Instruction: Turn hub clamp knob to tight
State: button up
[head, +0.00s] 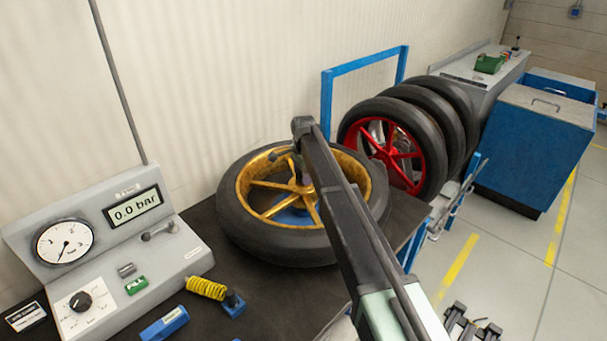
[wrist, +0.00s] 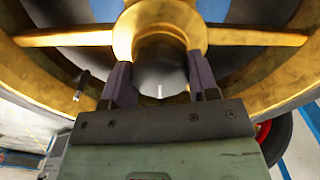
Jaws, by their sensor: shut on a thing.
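The hub clamp knob (wrist: 160,72) is a dark grey round piece with a small white mark, at the gold hub in the wrist view. My gripper (wrist: 159,80) is shut on it, one dark finger on each side. The wheel has a gold spoked rim (head: 257,182) and a black tyre (head: 262,240), and lies flat on the dark bench (head: 255,300). In the head view my arm comes in from the lower right over the wheel, and the knob is too small and too covered there to make out. No tight or loose marking is legible.
A grey gauge panel (head: 105,285) reading 0.0 bar stands left, with a yellow spring (head: 206,288) and a blue block (head: 164,324) near it. Upright tyres, one with a red-rimmed wheel (head: 398,155), stand behind right. A blue cabinet (head: 535,150) is beyond; floor at right is open.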

jog(key=o, duration=0.9)
notch_tip(320, 180, up, 11)
jog(key=p, duration=1.1)
jog(key=shift+f, duration=0.1)
